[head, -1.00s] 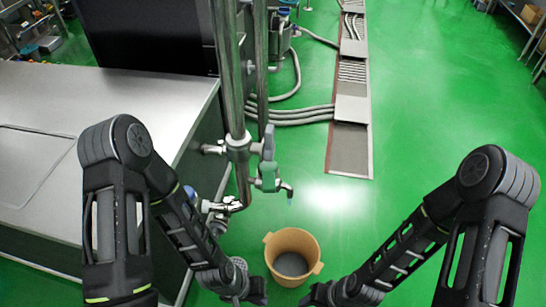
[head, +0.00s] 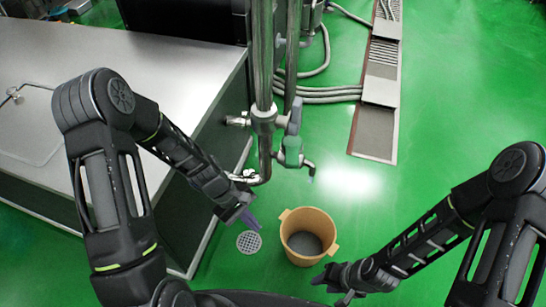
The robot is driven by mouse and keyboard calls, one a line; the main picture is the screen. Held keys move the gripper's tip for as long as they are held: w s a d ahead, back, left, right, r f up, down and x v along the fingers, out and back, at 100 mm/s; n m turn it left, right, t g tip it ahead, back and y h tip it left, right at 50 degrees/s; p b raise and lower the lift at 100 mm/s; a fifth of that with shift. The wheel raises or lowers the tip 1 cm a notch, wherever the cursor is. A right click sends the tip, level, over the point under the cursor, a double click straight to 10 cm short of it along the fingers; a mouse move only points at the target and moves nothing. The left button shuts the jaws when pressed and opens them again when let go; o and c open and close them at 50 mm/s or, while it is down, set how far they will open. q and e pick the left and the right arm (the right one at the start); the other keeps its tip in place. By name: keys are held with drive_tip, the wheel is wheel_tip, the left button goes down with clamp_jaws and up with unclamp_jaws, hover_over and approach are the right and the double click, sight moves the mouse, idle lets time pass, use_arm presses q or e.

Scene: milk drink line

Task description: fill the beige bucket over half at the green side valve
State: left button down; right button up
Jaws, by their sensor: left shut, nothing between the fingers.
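The beige bucket (head: 325,222) stands upright on the green floor, below the spout in the picture. A grey surface shows inside it; I cannot tell whether it is liquid. The green side valve (head: 292,151) sits on the vertical steel pipe, with a grey handle (head: 295,116) above and a short down-bent spout (head: 310,167). No clear stream shows from the spout. My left gripper (head: 249,219) is shut and empty, left of the bucket and below the valve, touching neither. My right gripper (head: 328,288) appears open and empty, low beside the bucket's front right.
A steel counter (head: 150,80) fills the left side. A round floor drain (head: 249,242) lies left of the bucket. Pipe fittings (head: 243,177) stick out close to my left gripper. A floor channel (head: 374,130) runs behind.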

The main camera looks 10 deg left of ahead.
use_arm(q)
drive_tip(key=w+a+r+n+t+h+b, duration=0.1)
drive_tip(key=w+a+r+n+h, duration=0.2)
drive_tip(key=r, duration=0.8)
drive_tip(key=w+a+r+n+t+h+b, duration=0.1)
drive_tip(key=w+a+r+n+h, duration=0.2)
drive_tip(key=r, duration=0.8)
drive_tip(key=w+a+n, duration=0.2)
drive_tip(key=w+a, duration=0.1)
drive_tip(key=w, duration=0.1)
drive_tip(key=shift+w+a+n+t, duration=0.3)
drive_tip(key=shift+w+a+t, duration=0.05)
drive_tip(key=shift+a+t, duration=0.05)
drive_tip(key=shift+d+f, duration=0.1)
drive_tip(key=shift+d, duration=0.05)
approach(292, 151)
wheel_tip(292, 151, down, 4)
drive_tip(key=s, duration=0.2)
drive_tip(key=d, duration=0.4)
drive_tip(key=shift+w+f, duration=0.2)
drive_tip(key=shift+w, duration=0.15)
